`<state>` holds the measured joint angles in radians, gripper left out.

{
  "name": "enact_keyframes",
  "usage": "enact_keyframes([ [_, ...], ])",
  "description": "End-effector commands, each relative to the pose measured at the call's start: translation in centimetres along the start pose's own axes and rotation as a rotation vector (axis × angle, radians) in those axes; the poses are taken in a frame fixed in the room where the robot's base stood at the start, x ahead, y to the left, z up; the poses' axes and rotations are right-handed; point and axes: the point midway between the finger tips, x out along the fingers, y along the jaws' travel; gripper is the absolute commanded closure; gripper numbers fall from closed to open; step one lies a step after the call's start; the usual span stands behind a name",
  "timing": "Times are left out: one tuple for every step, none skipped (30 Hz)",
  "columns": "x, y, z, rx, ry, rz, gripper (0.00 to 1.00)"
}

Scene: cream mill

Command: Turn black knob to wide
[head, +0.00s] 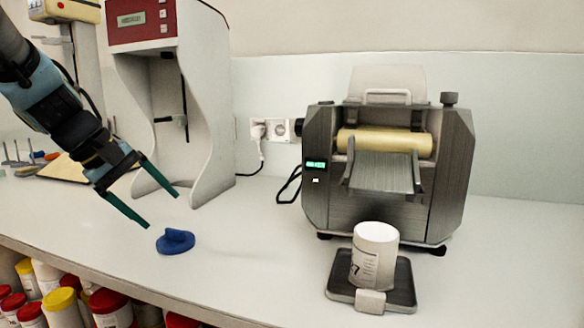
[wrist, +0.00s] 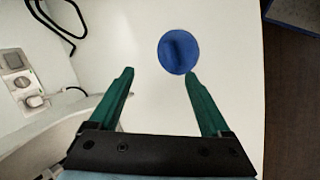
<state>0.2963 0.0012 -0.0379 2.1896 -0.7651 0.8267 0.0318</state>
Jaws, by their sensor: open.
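The mill (head: 320,200) stands on the right half of the counter, with a pale yellow roller and a sloped metal tray in front. A dark knob (head: 450,98) sits on its top right corner, and a black knob (head: 298,127) sticks out of its left side. Which one the task means, and their settings, I cannot tell. A small green display (head: 315,164) is lit, its text too small to read. My gripper (head: 162,211) is open and empty, left of the mill, above and apart from a blue disc with a raised grip (head: 175,241). The wrist view shows the open fingers (wrist: 159,72) without the mill.
A white jar (head: 374,248) stands on a dark scale (head: 340,287) before the mill. A tall white and red device (head: 210,100) stands behind my gripper. A wall socket (head: 276,130) has cables. Lidded jars (head: 105,305) fill the space below the counter edge.

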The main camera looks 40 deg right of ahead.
Motion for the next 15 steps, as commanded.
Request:
enact_keyframes([
  [2.3,1.8,0.4,0.001,-0.025,0.083,0.19],
  [2.7,3.4,0.8,-0.001,-0.044,0.136,0.19],
  [3.0,5.6,1.4,-0.003,-0.071,0.208,0.19],
  [3.1,7.3,1.9,-0.001,-0.093,0.262,0.19],
  [3.1,8.9,2.4,0.0,-0.115,0.316,0.19],
  [3.0,10.9,3.2,0.005,-0.146,0.385,0.19],
  [2.8,12.3,3.8,0.009,-0.168,0.435,0.19],
  [2.5,13.7,4.4,0.015,-0.191,0.483,0.19],
  [2.0,15.3,5.2,0.024,-0.22,0.542,0.19],
  [1.6,16.4,5.8,0.03,-0.242,0.583,0.19],
  [1.2,17.4,6.4,0.037,-0.26,0.62,0.19],
  [0.6,18.5,7.1,0.046,-0.284,0.664,0.19],
  [0.2,19.2,7.5,0.051,-0.299,0.693,0.19],
  [-0.2,19.8,7.9,0.056,-0.314,0.718,0.19],
  [-0.7,20.4,8.3,0.062,-0.328,0.746,0.19],
])
